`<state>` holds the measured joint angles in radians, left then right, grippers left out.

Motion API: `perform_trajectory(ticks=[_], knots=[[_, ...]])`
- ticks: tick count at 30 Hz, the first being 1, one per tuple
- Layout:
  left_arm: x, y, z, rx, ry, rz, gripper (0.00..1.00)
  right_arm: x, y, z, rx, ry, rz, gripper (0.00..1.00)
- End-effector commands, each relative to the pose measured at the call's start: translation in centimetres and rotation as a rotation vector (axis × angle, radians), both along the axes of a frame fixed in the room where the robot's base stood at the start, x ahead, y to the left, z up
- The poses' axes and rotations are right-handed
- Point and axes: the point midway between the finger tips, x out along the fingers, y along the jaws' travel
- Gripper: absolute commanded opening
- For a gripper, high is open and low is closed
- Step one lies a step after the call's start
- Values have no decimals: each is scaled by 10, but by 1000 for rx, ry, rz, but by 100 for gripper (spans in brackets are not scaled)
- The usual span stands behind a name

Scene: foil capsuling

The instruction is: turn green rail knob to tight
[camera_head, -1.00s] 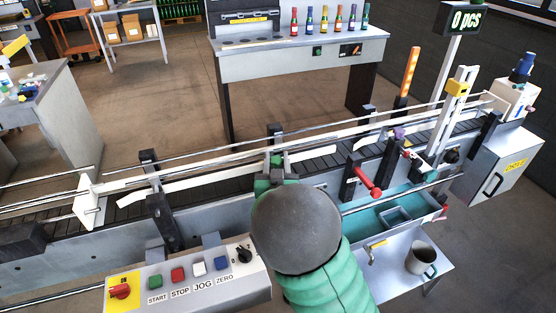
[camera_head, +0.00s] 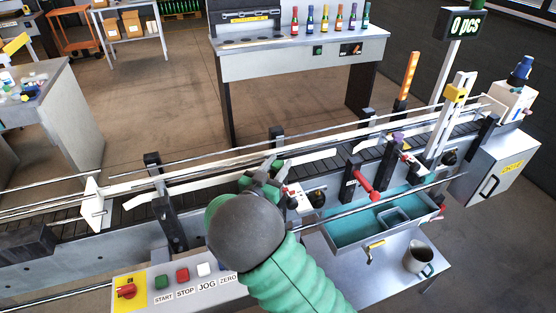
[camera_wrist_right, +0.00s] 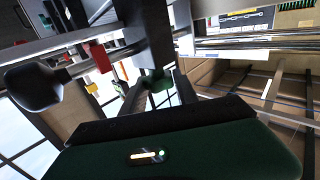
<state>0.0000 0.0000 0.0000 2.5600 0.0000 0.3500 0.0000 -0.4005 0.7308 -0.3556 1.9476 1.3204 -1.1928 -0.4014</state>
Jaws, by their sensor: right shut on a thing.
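My right gripper (camera_head: 266,172) reaches over the front side of the conveyor at a dark rail post, its wrist tilted. The green rail knob is mostly hidden behind my gripper and wrist in the head view. In the right wrist view a small green knob (camera_wrist_right: 158,81) shows at the dark post, just ahead of my gripper body. The gripper is shut on it, though the fingertips are hard to make out. Whether the knob is tight cannot be seen. My left gripper is not in view.
A red-handled clamp (camera_head: 366,186) and a small box with a black knob (camera_head: 317,197) are to the right of my gripper. A button panel (camera_head: 180,284) is at front left. A teal tray (camera_head: 345,232) and a mug (camera_head: 418,260) are at the right.

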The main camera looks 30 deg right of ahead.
Motion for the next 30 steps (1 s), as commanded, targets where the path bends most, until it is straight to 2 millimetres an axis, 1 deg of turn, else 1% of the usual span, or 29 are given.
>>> perform_trajectory(ticks=[1, 3, 8, 18, 24, 30], knots=[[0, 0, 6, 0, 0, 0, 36, 2, 1, 0, 4, 2, -39, 0], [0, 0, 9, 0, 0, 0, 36, 2, 1, -1, 4, 3, -106, 0], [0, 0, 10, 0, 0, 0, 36, 2, 0, -3, 6, 2, -260, 0], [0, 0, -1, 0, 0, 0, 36, 1, -1, -7, 8, 2, -555, 0], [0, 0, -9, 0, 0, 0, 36, 0, -2, -6, 7, 1, -674, 0], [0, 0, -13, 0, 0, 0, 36, -1, -2, -5, 7, 2, -743, 0]])
